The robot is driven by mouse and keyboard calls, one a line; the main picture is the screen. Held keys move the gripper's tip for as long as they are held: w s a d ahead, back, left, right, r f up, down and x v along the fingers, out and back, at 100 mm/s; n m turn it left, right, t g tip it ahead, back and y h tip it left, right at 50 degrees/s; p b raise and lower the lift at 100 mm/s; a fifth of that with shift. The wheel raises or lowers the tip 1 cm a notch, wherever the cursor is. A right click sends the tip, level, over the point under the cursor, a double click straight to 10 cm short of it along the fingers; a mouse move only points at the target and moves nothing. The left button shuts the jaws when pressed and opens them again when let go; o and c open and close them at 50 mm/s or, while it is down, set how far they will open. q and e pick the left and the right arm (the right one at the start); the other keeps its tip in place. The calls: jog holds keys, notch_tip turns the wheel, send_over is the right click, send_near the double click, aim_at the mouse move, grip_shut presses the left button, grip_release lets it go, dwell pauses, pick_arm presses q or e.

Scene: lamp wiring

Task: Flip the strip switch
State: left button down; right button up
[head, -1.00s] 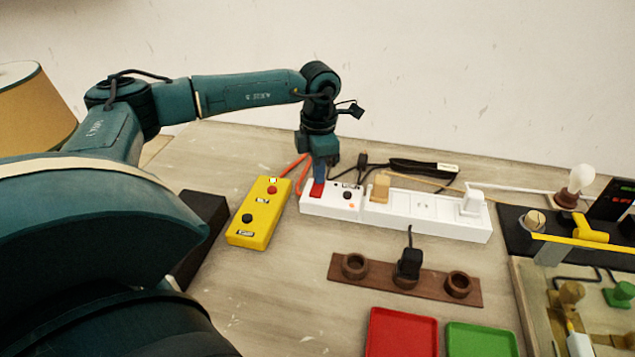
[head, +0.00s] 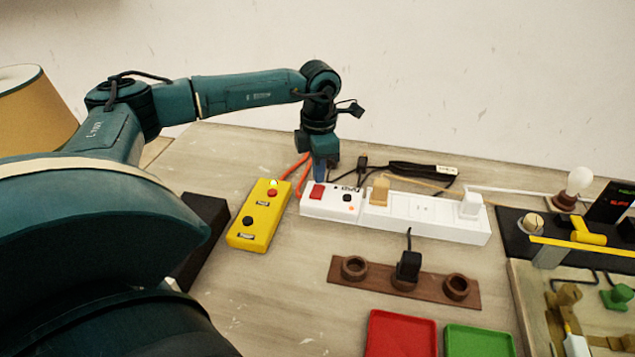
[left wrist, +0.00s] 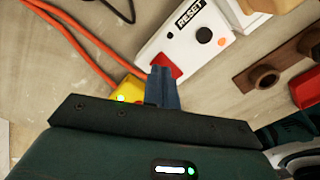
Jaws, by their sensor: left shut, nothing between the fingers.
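The white power strip (head: 424,211) lies on the table, with a red rocker switch (head: 317,191) at its left end. A black button (head: 347,197) and a small orange light sit beside the switch. In the left wrist view the red switch (left wrist: 166,67) shows near the RESET label. My left gripper (head: 319,172) points down just behind the switch end of the strip, fingers shut and empty. In the left wrist view its blue fingers (left wrist: 163,86) overlap the switch's near side; I cannot tell whether they touch it. My right gripper is not in view.
A yellow box (head: 258,216) with red and black buttons lies left of the strip. A brown holder (head: 330,268) with a black plug stands in front. Red (head: 402,335) and green (head: 480,342) trays are nearer. Orange and black cables lie behind the strip.

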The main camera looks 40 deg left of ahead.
aim_at(319, 187)
pick_arm(q)
jog(key=shift+r+p, duration=1.75)
jog(key=shift+r, duration=0.9)
